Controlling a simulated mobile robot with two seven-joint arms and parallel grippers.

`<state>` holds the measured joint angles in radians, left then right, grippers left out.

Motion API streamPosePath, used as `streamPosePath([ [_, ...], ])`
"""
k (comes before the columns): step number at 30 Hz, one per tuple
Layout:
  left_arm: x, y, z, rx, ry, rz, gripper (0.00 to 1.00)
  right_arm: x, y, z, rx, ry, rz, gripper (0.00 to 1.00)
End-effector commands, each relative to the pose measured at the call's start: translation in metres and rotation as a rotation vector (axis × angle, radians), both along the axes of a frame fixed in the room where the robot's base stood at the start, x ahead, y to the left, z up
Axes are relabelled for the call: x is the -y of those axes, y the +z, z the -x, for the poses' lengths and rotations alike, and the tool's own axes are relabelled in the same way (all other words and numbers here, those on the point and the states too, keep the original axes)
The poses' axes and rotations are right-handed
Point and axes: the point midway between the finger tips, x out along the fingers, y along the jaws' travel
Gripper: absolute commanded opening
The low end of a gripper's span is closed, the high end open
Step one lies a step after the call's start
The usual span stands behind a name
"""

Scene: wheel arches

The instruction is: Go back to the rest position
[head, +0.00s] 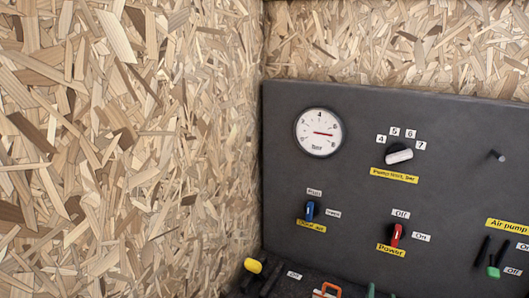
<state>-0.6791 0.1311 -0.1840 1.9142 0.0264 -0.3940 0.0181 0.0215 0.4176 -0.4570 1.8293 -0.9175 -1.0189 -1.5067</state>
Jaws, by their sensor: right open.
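Neither of my grippers can be made out in the head view. No arm of mine shows in front of the wall or the panel. The dark control panel (350,178) stands upright on the right, in plain view. Nothing of mine touches its controls.
The panel carries a round gauge (318,132), a white knob (399,154), a blue switch (310,210), a red power switch (396,234) and a green air pump handle (493,271). Below are a yellow knob (252,265) and an orange handle (326,290). A chipboard wall (130,150) fills the left.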

Motion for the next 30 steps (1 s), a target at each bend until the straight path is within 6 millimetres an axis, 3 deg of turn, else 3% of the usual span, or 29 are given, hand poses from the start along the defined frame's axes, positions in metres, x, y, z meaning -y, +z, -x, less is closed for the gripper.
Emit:
streamPosePath([
  [1,0.0,0.0,0.0,0.0,0.0,0.0,0.0,-0.012,-0.032,0.015,-0.022,0.005,-0.177,0.53],
  [6,0.0,0.0,0.0,0.0,0.0,0.0,0.0,-0.059,-0.118,0.075,-0.055,-0.101,-0.894,0.53],
  [12,0.0,0.0,0.0,0.0,0.0,0.0,0.0,-0.108,-0.173,0.154,-0.018,-0.46,-1.7,0.53],
  [16,0.0,0.0,0.0,0.0,0.0,0.0,0.0,-0.125,-0.186,0.193,0.061,-0.739,-2.089,0.53],
  [21,0.0,0.0,0.0,0.0,0.0,0.0,0.0,-0.133,-0.19,0.219,0.162,-0.982,-2.361,0.53],
  [30,0.0,0.0,0.0,0.0,0.0,0.0,0.0,-0.134,-0.19,0.223,0.187,-1.032,-2.414,0.53],
])
